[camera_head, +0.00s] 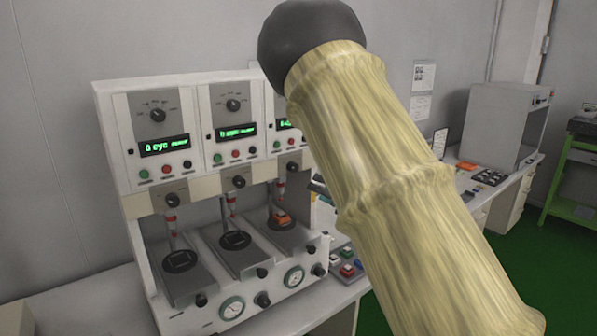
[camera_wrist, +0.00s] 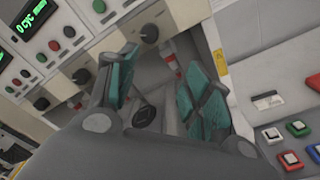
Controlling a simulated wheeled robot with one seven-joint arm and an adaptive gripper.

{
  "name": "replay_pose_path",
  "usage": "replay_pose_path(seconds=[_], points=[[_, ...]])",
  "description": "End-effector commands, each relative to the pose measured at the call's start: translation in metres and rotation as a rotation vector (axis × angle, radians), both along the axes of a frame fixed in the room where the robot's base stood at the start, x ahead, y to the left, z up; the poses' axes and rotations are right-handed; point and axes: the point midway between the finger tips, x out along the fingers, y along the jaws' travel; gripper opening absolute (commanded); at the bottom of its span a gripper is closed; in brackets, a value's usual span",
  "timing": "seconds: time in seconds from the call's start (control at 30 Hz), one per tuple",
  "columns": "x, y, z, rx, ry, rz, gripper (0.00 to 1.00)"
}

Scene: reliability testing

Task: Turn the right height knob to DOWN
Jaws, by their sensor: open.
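The right height knob (camera_head: 292,167) is a dark round knob on the beige strip of the white test machine (camera_head: 115,130), on the rightmost station. It also shows in the wrist view (camera_wrist: 149,33), upper middle, just beyond and above the gap between my fingers. Its pointer direction and any DOWN label are too small to read. My gripper (camera_wrist: 157,68) is open and empty, its teal-padded fingers spread apart and not visibly touching the knob. The middle (camera_head: 239,182) and left (camera_head: 172,199) height knobs sit further left.
Plungers hang above the station plates; an orange-red item (camera_head: 282,217) lies at the right station. Gauges (camera_head: 232,308) and black knobs line the front edge. Coloured push buttons (camera_wrist: 299,128) stand on the counter at the right. A grey box (camera_head: 500,120) stands further right.

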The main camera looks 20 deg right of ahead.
Motion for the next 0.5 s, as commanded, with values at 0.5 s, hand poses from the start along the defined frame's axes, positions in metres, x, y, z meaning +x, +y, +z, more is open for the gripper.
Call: replay_pose_path(seconds=[0.5], points=[[0.042,0.02,0.03,-0.072,-0.065,0.032,0.5]])
